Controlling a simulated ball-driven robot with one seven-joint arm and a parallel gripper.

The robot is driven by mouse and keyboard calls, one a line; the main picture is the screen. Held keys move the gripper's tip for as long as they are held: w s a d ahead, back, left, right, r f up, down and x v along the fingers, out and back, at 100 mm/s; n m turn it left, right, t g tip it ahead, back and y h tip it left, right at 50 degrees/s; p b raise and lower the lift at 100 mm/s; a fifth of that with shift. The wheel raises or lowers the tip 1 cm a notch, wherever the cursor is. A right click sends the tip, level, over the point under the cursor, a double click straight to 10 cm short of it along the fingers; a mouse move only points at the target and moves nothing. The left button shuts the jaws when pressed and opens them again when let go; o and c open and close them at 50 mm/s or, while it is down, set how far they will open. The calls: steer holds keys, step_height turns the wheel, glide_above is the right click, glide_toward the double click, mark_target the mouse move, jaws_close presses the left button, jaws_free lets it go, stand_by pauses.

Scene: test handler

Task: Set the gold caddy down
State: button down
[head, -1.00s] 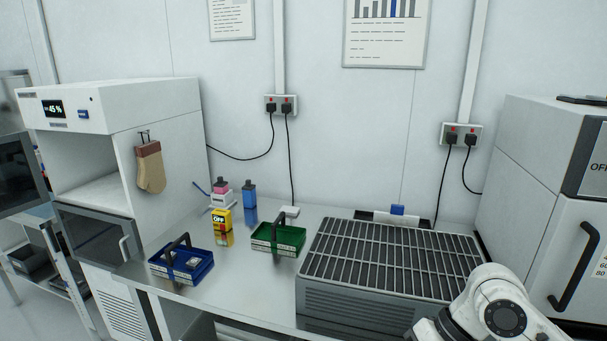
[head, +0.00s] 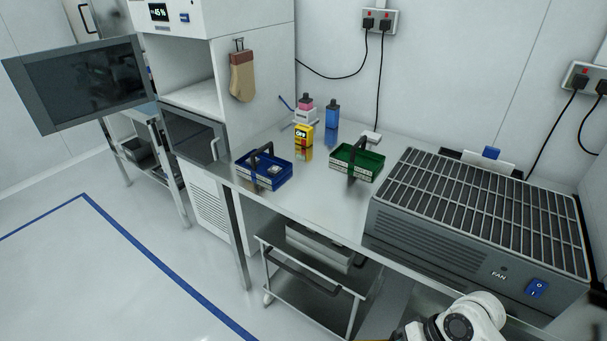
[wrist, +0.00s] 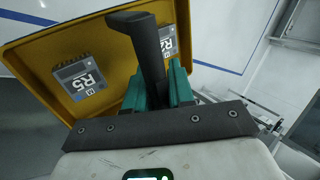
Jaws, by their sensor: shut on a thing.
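The gold caddy (wrist: 35,58) is a shallow yellow tray with a dark upright handle (wrist: 150,45). It fills the upper left of the wrist view. Grey modules sit in it, one marked R5 (wrist: 83,80) and another partly hidden behind the handle. My gripper (wrist: 157,88), with teal fingers, is shut on the handle. The caddy looks held up over the floor. In the head view my arm (head: 462,322) is at the bottom right, and only a sliver of yellow shows at the bottom edge.
The steel bench (head: 322,205) carries a blue caddy (head: 265,175), a green caddy (head: 357,163), a yellow block (head: 304,135) reading ON and a grilled fan unit (head: 480,215). Bare bench lies between the caddies and the fan unit. A steel trolley (head: 315,285) stands under the bench.

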steer(key=r, duration=0.3)
steer(key=w+r, duration=0.1)
steer(key=r, duration=0.2)
steer(key=w+r, duration=0.1)
steer(key=r, duration=0.1)
steer(key=shift+d+r, duration=0.15)
steer(key=shift+r, duration=0.25)
steer(key=f, duration=0.3)
steer(key=s+f, duration=0.1)
steer(key=f, duration=0.2)
steer(key=s+f, duration=0.1)
steer(key=f, duration=0.2)
steer(key=shift+a+f, duration=0.1)
steer(key=shift+a, duration=0.15)
steer(key=shift+d, duration=0.1)
